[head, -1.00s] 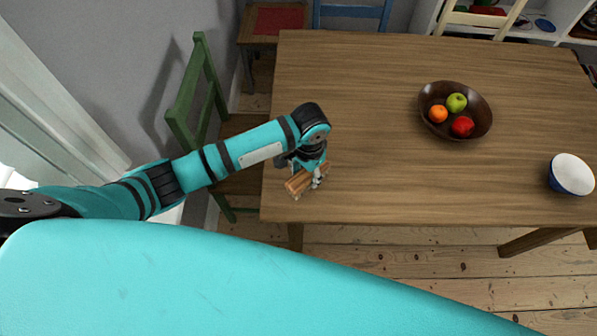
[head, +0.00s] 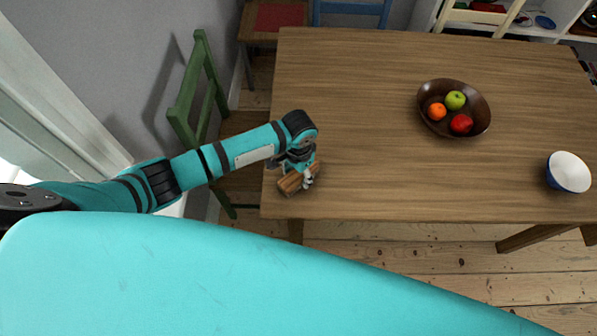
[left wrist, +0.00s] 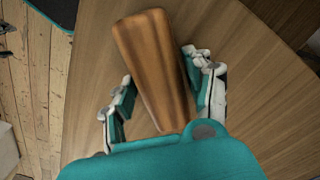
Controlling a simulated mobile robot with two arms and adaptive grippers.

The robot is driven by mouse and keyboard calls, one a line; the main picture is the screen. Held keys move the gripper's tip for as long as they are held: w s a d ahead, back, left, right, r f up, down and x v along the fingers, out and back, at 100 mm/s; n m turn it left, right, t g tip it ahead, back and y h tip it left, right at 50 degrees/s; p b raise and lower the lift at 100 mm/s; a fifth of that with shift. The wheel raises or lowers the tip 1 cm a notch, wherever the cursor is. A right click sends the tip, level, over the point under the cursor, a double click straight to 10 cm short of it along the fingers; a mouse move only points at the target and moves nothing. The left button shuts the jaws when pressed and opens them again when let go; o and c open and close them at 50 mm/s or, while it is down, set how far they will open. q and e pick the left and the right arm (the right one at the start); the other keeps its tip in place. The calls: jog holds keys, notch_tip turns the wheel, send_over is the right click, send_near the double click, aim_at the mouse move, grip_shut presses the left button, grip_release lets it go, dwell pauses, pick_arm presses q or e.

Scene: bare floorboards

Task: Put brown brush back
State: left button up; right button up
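The brown brush (head: 293,181) is a wooden, block-like piece near the left front corner of the wooden table (head: 370,190). In the left wrist view it shows large as a tapering brown block (left wrist: 152,62). My left gripper (head: 306,174) is right above it, pointing down. In the left wrist view its two fingers (left wrist: 160,80) stand on either side of the brush, with narrow gaps showing beside it, so it looks open around the brush. The brush's underside is hidden. My right gripper is not in view.
A dark bowl (head: 427,120) with fruit and a blue-and-white bowl (head: 568,173) stand on the table's right half. A green chair (head: 192,115) is at the left edge, with a blue chair (head: 350,12) behind. The table's middle is clear.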

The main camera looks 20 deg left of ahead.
pick_arm(q)
jog(key=shift+o, duration=0.9)
jog(key=shift+r, duration=0.25)
notch_tip(320, 180, up, 12)
jog(key=shift+d+f, duration=0.1)
jog(key=shift+f, duration=0.05)
